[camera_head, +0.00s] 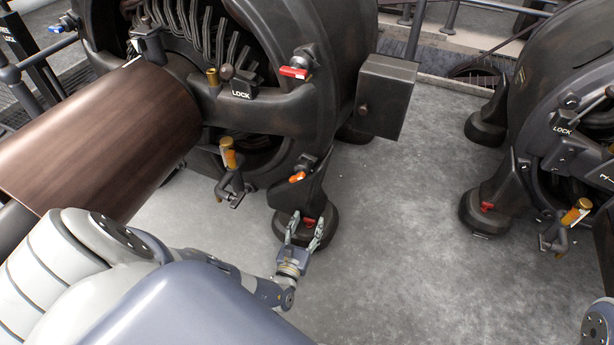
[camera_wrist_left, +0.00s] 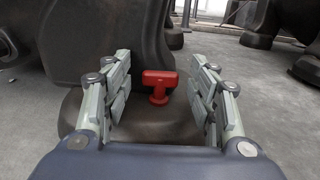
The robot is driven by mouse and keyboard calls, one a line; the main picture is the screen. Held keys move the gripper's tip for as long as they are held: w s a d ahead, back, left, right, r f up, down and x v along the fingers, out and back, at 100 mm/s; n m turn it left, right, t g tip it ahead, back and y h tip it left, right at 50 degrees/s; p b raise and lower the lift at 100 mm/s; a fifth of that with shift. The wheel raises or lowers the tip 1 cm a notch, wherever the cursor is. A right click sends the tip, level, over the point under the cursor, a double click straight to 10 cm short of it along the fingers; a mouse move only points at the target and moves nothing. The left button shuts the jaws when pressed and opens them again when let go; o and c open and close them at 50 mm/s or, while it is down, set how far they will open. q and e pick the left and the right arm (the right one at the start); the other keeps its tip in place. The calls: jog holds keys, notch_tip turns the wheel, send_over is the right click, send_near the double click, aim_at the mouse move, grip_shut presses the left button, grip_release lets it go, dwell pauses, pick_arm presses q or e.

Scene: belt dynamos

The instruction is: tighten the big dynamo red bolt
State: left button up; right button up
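The big dynamo (camera_head: 335,70) stands at the upper middle in the head view, with a dark round foot (camera_head: 325,233). A red T-shaped bolt (camera_head: 309,223) sits on that foot; it shows clearly in the left wrist view (camera_wrist_left: 159,84), upright, with its crossbar on top. My left gripper (camera_head: 305,228) is at the foot in the head view. In the left wrist view its open fingers (camera_wrist_left: 162,90) lie to either side of the bolt, with gaps on both sides. The fingers do not touch the bolt there. My right gripper is not in view.
A brown drum (camera_head: 105,135) lies left of the dynamo. A red handle (camera_head: 294,72) and an orange handle (camera_head: 297,178) are on its frame. A second dynamo (camera_head: 560,70), with a red bolt (camera_head: 487,206) on its foot, stands right. The concrete floor (camera_head: 400,240) between them is clear.

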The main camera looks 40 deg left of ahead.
pick_arm(q)
jog(key=shift+s, duration=0.1)
jog(key=v, duration=0.7)
jog(key=shift+s, duration=0.15)
dwell(0.5)
